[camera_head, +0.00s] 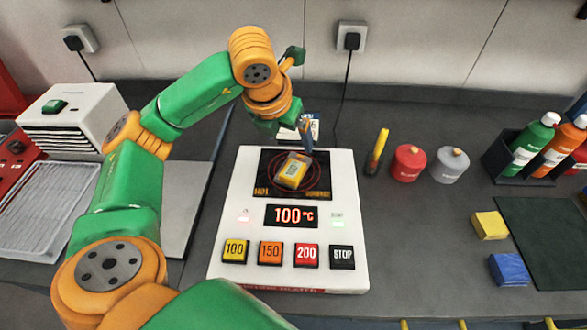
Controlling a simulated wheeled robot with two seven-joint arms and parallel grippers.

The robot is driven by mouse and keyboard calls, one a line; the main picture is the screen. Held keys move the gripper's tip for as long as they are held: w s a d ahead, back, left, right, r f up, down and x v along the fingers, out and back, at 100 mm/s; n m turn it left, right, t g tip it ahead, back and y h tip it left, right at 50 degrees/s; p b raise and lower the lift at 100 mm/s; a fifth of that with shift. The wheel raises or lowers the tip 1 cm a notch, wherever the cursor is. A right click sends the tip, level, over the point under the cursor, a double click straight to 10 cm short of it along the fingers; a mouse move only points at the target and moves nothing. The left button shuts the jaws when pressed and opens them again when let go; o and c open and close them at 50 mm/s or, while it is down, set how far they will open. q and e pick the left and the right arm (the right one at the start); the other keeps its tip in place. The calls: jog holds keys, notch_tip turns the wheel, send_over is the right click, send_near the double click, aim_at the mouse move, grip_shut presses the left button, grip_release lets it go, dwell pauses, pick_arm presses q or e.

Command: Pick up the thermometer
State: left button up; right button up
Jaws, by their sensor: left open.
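My right gripper is out of view.
A yellow block (292,171) sits on the hot plate's dark heating area, with the display reading 100 °C. A red canister (408,163) and a grey canister (447,165) stand right of the stick. A bottle rack (506,167) stands at the right. Bare table lies between.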

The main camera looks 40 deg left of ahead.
pick_arm(q)
jog(key=b, duration=0.3)
send_near(293, 169)
jog(key=shift+x, duration=0.8)
jog(key=p+x, duration=0.2)
jog(key=x, duration=0.4)
jog(key=shift+f, duration=0.4)
jog(key=shift+w+f, duration=0.1)
jog(key=shift+f, duration=0.1)
grip_shut()
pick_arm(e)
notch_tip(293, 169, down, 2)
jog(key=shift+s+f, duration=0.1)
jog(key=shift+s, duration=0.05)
